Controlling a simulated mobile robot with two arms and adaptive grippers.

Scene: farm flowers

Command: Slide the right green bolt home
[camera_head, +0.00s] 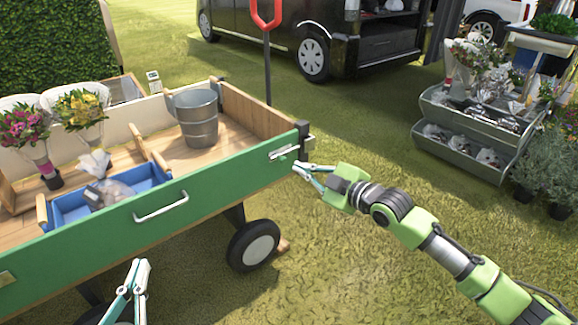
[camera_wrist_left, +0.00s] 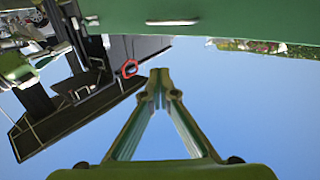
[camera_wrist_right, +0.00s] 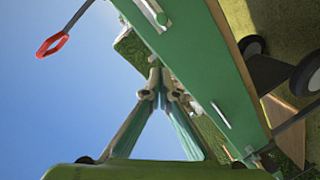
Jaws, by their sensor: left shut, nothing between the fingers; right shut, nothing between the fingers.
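The right green bolt (camera_head: 284,152) is a small pale fitting at the right end of the cart's green side panel (camera_head: 225,175). It also shows at the top of the right wrist view (camera_wrist_right: 155,13). My right gripper (camera_head: 297,168) is shut and empty, just below and right of the bolt in the head view; whether it touches the bolt cannot be told. My left gripper (camera_head: 141,263) is shut and empty in front of the panel, low in the head view, below the white handle (camera_head: 161,207). How far the bolt is slid is too small to tell.
The wooden cart carries a metal bucket (camera_head: 196,119), a blue crate (camera_head: 70,207) and wrapped flowers (camera_head: 80,108). A cart wheel (camera_head: 254,246) stands below the panel. A red-handled tool (camera_head: 266,22) rises behind the corner. Grass to the right is open up to the tiered planter (camera_head: 465,145).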

